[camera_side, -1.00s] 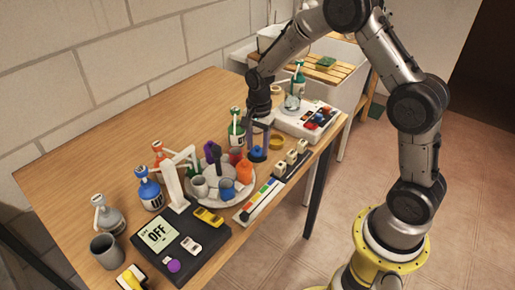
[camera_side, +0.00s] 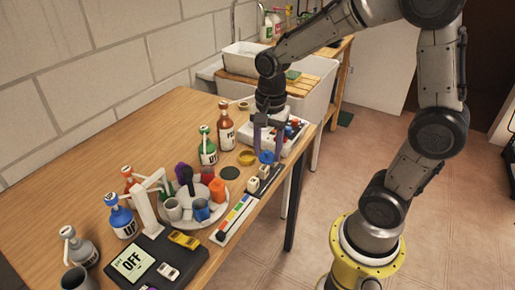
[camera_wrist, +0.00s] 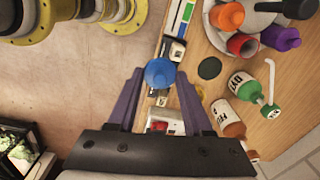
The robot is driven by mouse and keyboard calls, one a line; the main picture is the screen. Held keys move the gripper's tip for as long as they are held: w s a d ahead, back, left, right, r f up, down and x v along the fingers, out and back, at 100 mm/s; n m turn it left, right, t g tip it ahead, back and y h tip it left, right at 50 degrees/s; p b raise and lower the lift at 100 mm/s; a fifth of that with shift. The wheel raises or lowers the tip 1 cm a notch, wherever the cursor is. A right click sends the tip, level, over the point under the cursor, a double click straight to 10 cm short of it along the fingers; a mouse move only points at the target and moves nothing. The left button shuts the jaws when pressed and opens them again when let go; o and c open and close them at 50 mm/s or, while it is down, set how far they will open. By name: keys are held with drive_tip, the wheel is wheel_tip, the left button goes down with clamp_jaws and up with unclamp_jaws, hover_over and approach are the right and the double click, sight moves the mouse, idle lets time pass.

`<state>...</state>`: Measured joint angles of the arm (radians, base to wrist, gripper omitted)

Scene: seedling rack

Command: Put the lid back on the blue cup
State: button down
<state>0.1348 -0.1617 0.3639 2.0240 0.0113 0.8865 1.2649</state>
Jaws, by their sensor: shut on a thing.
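My gripper (camera_side: 268,148) is shut on a blue lid (camera_side: 267,158), held between its two purple fingertips. In the wrist view the round blue lid (camera_wrist: 160,73) sits between the fingertips (camera_wrist: 160,78), above the strip with the cream blocks. The blue cup (camera_side: 201,211) stands on the round pale tray (camera_side: 222,219), near its front side, among other cups. I cannot make out the blue cup in the wrist view. A bare dark round pad (camera_side: 230,173) lies on the table between the tray and my gripper; it also shows in the wrist view (camera_wrist: 210,68).
Orange (camera_side: 218,189), grey (camera_side: 173,209) and purple cups crowd the tray. Green (camera_side: 207,148) and brown (camera_side: 226,128) bottles stand behind the pad. A white post (camera_side: 146,213) rises left of the tray. A yellow ring (camera_side: 246,158) lies near my gripper. The table's back left is clear.

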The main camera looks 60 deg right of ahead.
drive_tip(key=shift+s+r+n, duration=0.1)
drive_tip(key=shift+s+n, duration=0.1)
drive_tip(key=shift+n, duration=0.1)
drive_tip(key=shift+r+n, duration=0.1)
drive_tip(key=shift+n, duration=0.4)
drive_tip(key=w+a+r+n, duration=0.2)
drive_tip(key=w+a+n, duration=0.85)
drive_tip(key=n, duration=0.35)
drive_tip(key=shift+s+a+f+n+g, duration=0.15)
drive_tip(key=shift+a+f+n, duration=0.25)
drive_tip(key=shift+a+f, duration=0.8)
drive_tip(key=shift+a+f+n+g, duration=0.2)
drive_tip(key=shift+a+f+n, duration=0.35)
drive_tip(key=shift+f, duration=1.1)
drive_tip(key=shift+s+a+f+n+g, duration=0.15)
drive_tip(key=shift+a+f+n, duration=0.1)
drive_tip(key=shift+a+f, duration=1)
drive_tip(key=shift+d+f, duration=0.15)
drive_tip(key=shift+f, duration=0.15)
unclamp_jaws()
